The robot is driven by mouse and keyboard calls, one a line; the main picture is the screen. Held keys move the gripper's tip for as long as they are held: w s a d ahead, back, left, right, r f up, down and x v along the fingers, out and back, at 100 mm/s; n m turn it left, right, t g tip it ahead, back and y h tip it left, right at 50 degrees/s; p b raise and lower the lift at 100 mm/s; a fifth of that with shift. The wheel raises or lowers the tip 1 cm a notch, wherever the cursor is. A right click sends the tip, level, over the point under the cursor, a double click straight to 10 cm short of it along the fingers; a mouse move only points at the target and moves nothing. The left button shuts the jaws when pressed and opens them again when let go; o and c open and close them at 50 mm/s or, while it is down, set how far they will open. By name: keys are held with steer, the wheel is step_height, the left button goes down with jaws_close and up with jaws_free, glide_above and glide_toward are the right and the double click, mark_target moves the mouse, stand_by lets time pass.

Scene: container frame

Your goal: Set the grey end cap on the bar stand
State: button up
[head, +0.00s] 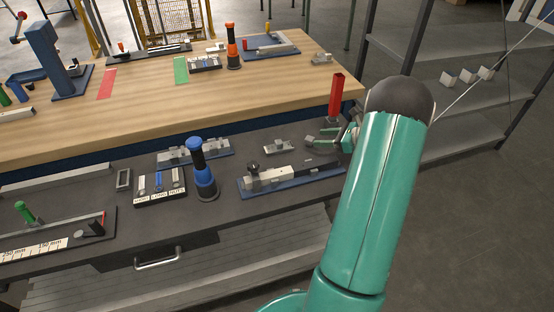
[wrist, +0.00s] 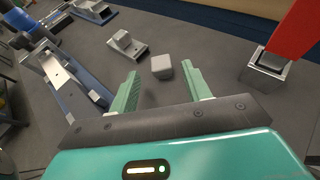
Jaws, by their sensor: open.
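The grey end cap, a small plain block, shows in the wrist view (wrist: 162,67) on the dark bench top. My gripper (wrist: 160,80) is open, with one green finger on each side of the cap's line and the cap just beyond or between the tips. I cannot tell whether either finger touches it. The bar stand (wrist: 265,72) is a grey square base with a red upright bar, to the right of my gripper. In the head view the red bar (head: 337,95) rises behind my gripper (head: 322,141); the cap is hard to make out there.
A grey block with a stub (wrist: 125,45) lies left of the cap. A blue-based fixture (head: 290,180) and a blue-black post (head: 202,170) stand further left. A raised wooden table (head: 150,100) borders the bench behind. Bare dark surface surrounds the cap.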

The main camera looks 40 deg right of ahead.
steer(key=a+r+n+g, duration=0.2)
steer(key=a+r+n, duration=0.2)
steer(key=a, duration=0.4)
steer(key=a+r+n+g, duration=0.2)
steer(key=a+r+n, duration=0.2)
steer(key=a, duration=0.5)
steer(key=a+r+n+g, duration=0.2)
steer(key=a+r+n, duration=0.3)
steer(key=a, duration=0.4)
steer(key=shift+s+a+r+g, duration=0.2)
steer(key=shift+s+r+g, duration=0.15)
steer(key=shift+r, duration=0.25)
steer(key=s+a+r+n+h, duration=0.3)
steer(key=s+a+n, duration=0.5)
steer(key=s+a+r+n+h, duration=0.3)
steer(key=s+a+n, duration=0.5)
steer(key=s+n, duration=0.1)
steer(key=shift+s, duration=0.25)
steer(key=shift+r, duration=0.1)
